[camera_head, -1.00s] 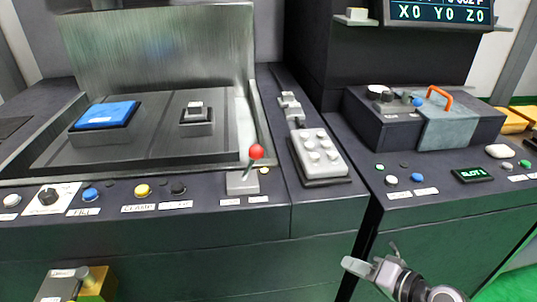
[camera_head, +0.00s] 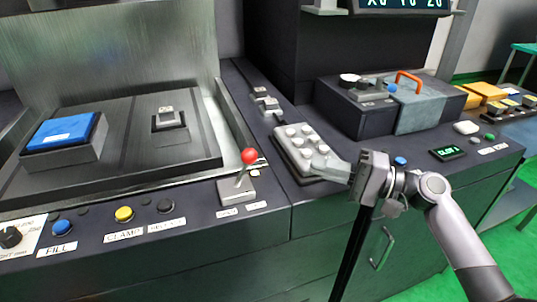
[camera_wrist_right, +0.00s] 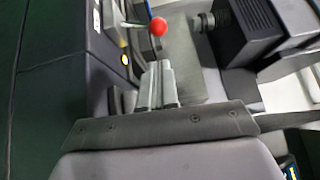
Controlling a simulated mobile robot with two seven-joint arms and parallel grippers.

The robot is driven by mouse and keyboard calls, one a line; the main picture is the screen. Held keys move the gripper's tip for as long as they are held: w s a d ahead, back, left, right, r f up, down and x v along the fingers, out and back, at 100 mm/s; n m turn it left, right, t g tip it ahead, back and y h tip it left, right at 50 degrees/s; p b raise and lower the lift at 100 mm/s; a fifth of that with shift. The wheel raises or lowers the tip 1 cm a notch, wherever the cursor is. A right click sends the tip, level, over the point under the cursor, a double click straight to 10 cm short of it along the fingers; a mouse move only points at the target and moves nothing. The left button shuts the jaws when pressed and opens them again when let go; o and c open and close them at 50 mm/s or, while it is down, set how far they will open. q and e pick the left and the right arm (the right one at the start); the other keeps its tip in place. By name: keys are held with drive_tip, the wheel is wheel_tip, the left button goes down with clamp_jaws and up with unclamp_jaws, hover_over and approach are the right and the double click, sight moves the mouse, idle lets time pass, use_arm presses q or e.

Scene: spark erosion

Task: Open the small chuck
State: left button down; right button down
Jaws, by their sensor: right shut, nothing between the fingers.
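A small grey block on a dark square base (camera_head: 168,118) stands on the worktable; it looks like the small chuck, but I cannot tell whether its jaws are open. A larger block with a blue top (camera_head: 62,132) stands to its left. On the front panel are a yellow button (camera_head: 124,214) labelled CLAMP and a dark button (camera_head: 166,206) to its right. My right gripper (camera_head: 328,168) is shut and empty, by the right edge of the grey studded block. Its closed fingers also show in the right wrist view (camera_wrist_right: 158,85). My left gripper is out of view.
A red-knobbed lever (camera_head: 249,156) stands up from the panel between the buttons and the studded block (camera_head: 303,149). A dark box with an orange handle (camera_head: 408,77) stands on the right-hand console. A blue FILL button (camera_head: 62,228) is at the left.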

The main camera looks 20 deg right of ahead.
sight(242, 170)
drive_tip(key=shift+w+a+r, duration=0.1)
drive_tip(key=shift+w+a, duration=0.05)
drive_tip(key=shift+a, duration=0.05)
drive_tip(key=p+x, duration=0.2)
drive_tip(key=x, duration=0.6)
drive_tip(key=shift+p, duration=0.3)
drive_tip(key=shift+w+a, duration=0.35)
drive_tip(key=shift+a, duration=0.25)
